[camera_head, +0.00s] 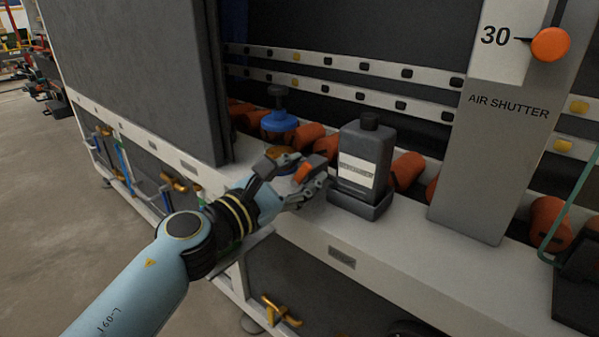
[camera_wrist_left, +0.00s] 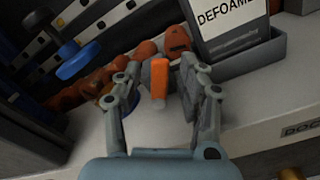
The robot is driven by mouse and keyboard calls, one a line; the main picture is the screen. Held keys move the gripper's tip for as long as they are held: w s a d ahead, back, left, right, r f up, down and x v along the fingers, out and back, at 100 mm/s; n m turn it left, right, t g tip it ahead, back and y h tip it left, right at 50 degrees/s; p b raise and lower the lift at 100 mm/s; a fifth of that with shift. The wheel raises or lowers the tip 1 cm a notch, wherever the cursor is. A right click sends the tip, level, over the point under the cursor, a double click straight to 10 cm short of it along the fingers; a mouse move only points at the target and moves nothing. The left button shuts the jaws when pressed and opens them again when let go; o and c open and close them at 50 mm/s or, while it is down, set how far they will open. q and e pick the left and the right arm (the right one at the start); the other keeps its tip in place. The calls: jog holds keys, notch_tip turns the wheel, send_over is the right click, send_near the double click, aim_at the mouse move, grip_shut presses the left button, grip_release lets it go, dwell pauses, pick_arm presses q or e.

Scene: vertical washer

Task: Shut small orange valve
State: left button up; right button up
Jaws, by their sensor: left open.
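The small orange valve shows in the left wrist view as an upright orange handle (camera_wrist_left: 159,78) on a pale grey stem. In the head view its orange handle (camera_head: 303,172) is partly hidden by the fingers. My left gripper (camera_head: 296,172) is open at the white ledge, with its fingers on either side of the valve. In the left wrist view the open gripper (camera_wrist_left: 161,72) has the handle between its fingertips, with gaps visible on both sides. My right gripper is not in view.
A grey defoamer bottle (camera_head: 365,155) stands in a holder close to the right of the gripper. A blue handwheel valve (camera_head: 279,121) stands behind it. Orange rollers (camera_head: 408,170) line the back of the ledge (camera_head: 400,240). A grey panel (camera_head: 135,75) rises at the left.

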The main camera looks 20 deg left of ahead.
pick_arm(q)
grip_shut()
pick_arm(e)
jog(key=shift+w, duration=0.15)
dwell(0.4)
pick_arm(q)
jog(key=n, duration=0.1)
jog(key=a+n+p, duration=0.1)
jog(key=n, duration=0.1)
jog(key=n+p, duration=0.1)
jog(key=shift+w+a+r+n, duration=0.15)
jog(key=shift+w+r+n, duration=0.1)
jog(key=shift+n, duration=0.15)
jog(key=shift+a+n+p, duration=0.2)
jog(key=shift+n+p, duration=0.3)
jog(key=shift+n, duration=0.3)
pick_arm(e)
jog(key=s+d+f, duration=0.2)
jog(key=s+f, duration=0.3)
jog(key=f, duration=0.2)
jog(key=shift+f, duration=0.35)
pick_arm(q)
grip_release()
